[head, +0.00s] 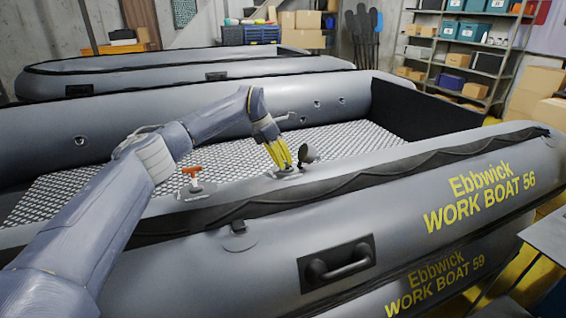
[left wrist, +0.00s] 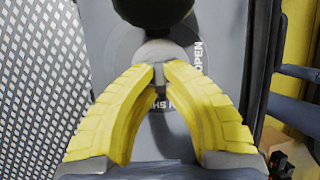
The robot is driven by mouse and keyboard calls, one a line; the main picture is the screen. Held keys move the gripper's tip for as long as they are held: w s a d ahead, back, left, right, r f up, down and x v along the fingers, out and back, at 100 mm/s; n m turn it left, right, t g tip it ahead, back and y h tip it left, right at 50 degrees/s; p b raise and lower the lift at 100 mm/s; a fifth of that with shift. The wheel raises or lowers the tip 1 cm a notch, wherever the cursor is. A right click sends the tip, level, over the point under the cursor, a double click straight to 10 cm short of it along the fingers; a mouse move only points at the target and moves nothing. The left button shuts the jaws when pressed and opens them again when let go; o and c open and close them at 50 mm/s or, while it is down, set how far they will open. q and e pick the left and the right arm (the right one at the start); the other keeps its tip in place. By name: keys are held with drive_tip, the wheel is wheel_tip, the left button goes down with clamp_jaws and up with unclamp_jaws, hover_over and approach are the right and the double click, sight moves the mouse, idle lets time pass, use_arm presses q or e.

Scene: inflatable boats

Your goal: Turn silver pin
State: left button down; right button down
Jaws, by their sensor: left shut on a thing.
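The silver pin (left wrist: 159,72) shows as a small grey piece between the yellow fingertips in the left wrist view. It sits at a round grey valve plate (left wrist: 126,42) with the word OPEN at its right side and partly covered letters below. My left gripper (head: 288,168) is shut on the pin, at the top of the near boat's tube; its fingertips also show in the left wrist view (left wrist: 159,75). A round black cap (head: 308,153) stands tilted beside the fingers. In the head view the pin is hidden by the fingers. My right gripper is in neither view.
An orange T-handle (head: 192,172) stands on the tube left of the valve. The grey boat (head: 400,190) has a black carry handle (head: 340,265) on its side. More boats lie behind and below. Shelves (head: 465,50) and boxes stand at the back.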

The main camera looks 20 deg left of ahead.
use_arm(q)
drive_tip(key=n, duration=0.2)
drive_tip(key=n+t+y, duration=0.1)
drive_tip(key=n, duration=0.1)
drive_tip(key=shift+s+d+n+y, duration=0.15)
drive_tip(key=shift+d+n+y, duration=0.05)
drive_tip(key=shift+n+y, duration=0.1)
drive_tip(key=n, duration=0.2)
drive_tip(key=n+y, duration=0.1)
drive_tip(key=n, duration=0.1)
drive_tip(key=shift+d+r+t+y, duration=0.1)
drive_tip(key=shift+d+t+y, duration=0.1)
drive_tip(key=shift+t+y, duration=0.1)
drive_tip(key=n, duration=0.2)
drive_tip(key=n+y, duration=0.2)
drive_tip(key=n, duration=0.1)
drive_tip(key=shift+d+n, duration=0.25)
drive_tip(key=shift+n, duration=0.05)
drive_tip(key=shift+d+n+g+y, duration=0.1)
drive_tip(key=shift+n+g+y, duration=0.35)
drive_tip(key=shift+n, duration=0.95)
drive_tip(key=c, duration=1.5)
unclamp_jaws()
drive_tip(key=shift+v, duration=6)
